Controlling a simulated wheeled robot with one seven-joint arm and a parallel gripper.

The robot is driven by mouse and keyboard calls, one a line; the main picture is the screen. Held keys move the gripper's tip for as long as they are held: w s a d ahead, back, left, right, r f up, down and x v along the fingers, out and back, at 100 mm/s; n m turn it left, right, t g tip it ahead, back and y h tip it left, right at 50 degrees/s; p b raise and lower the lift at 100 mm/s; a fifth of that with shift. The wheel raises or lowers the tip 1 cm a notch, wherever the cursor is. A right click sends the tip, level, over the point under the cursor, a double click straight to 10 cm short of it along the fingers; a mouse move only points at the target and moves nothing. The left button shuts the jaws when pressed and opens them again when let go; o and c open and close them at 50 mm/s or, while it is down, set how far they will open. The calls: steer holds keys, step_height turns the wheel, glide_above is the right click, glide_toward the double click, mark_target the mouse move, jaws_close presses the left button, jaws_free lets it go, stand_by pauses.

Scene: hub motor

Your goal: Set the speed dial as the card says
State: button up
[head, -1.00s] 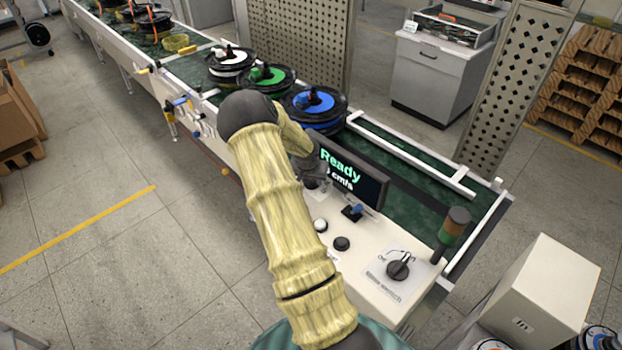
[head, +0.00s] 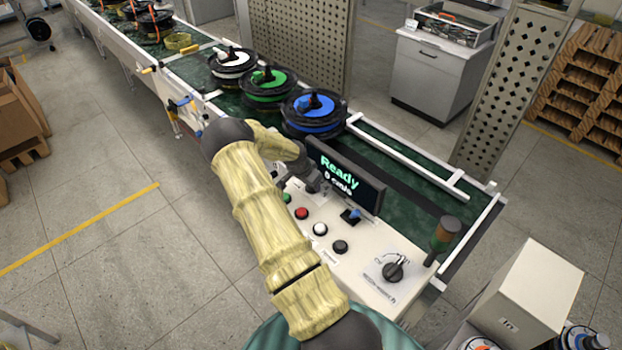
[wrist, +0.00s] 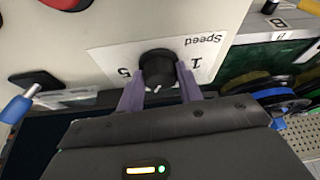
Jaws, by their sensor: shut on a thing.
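The speed dial (wrist: 158,67) is a round black knob on a white plate marked "Speed" (wrist: 203,43), with a "1" and a "5" to either side. A small white mark shows on the knob's lower edge. My gripper (wrist: 160,76) has its two purple fingers shut on the dial, one on each side. In the head view my arm largely hides the dial and the gripper. The screen (head: 345,177) reads "Ready" and what looks like "0 cm/s". I cannot make out a card with a speed setting in either view.
The white control panel (head: 350,262) carries green, red, white and black buttons, a blue-tipped switch (head: 351,215) and another black rotary knob (head: 393,268). Behind it runs the green conveyor (head: 420,190) with several reels. A signal light (head: 445,235) stands at the panel's right end.

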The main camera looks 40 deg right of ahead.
steer(key=shift+w+f+m+g, duration=0.15)
steer(key=shift+m+g, duration=0.25)
steer(key=shift+m, duration=0.7)
steer(key=shift+w+f+m+g+b, duration=0.1)
steer(key=shift+m+g+b, duration=0.4)
steer(key=shift+m+b, duration=0.75)
steer(key=shift+w+m+g+b, duration=0.1)
steer(key=shift+m+g+b, duration=0.3)
steer(key=shift+m+b, duration=0.75)
steer(key=shift+r+m+g+y+b, duration=0.2)
steer(key=shift+m+g+y+b, duration=0.2)
steer(key=shift+m+b, duration=0.55)
steer(key=o, duration=1)
steer(key=b+v, duration=0.3)
steer(key=v, duration=1.4)
steer(key=shift+r, duration=0.25)
